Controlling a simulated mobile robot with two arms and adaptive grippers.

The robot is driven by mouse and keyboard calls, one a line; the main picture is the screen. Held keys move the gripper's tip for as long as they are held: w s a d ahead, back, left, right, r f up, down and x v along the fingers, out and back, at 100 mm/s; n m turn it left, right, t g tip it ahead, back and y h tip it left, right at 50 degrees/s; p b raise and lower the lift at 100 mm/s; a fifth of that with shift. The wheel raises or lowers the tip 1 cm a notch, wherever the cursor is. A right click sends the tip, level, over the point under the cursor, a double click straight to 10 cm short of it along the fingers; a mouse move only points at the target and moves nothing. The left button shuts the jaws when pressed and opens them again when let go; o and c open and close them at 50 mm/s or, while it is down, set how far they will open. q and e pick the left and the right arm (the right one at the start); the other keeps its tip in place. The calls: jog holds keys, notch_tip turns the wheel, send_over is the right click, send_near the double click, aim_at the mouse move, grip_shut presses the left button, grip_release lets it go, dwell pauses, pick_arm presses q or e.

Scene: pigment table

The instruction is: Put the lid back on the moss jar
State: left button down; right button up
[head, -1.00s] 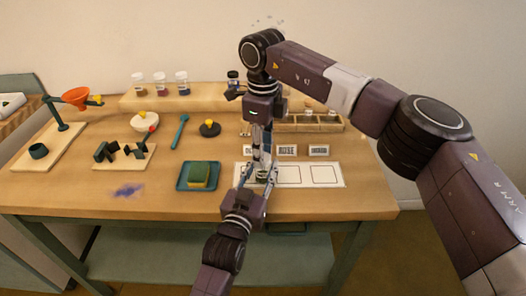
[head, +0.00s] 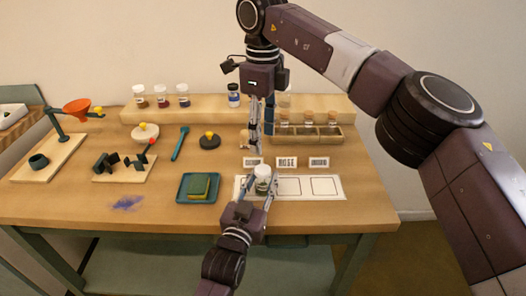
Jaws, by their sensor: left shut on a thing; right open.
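A small clear jar (head: 262,184) stands upright on the left square of the white card (head: 292,185). Its top (head: 263,171) is pale and looks like a white lid sitting on it, but it is too small to tell how well it is seated. My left gripper (head: 259,191) is shut on the jar from the near side, its fingers on either side of it. My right gripper (head: 258,145) is open and empty, hanging above and behind the jar, apart from it. The jar's lower part is partly hidden by my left fingers.
Three name plates (head: 287,162) stand behind the card. A wooden rack (head: 342,130) with several corked vials is at back right. A teal tray (head: 182,198) with a sponge lies left of the jar. White-lidded jars (head: 161,100) stand on the back shelf.

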notch_tip(320, 180, up, 3)
jog(key=shift+f, duration=0.15)
pick_arm(q)
jog(key=c, duration=1.3)
grip_release()
jog(key=v, duration=1.2)
pick_arm(e)
jog(key=shift+f, duration=0.1)
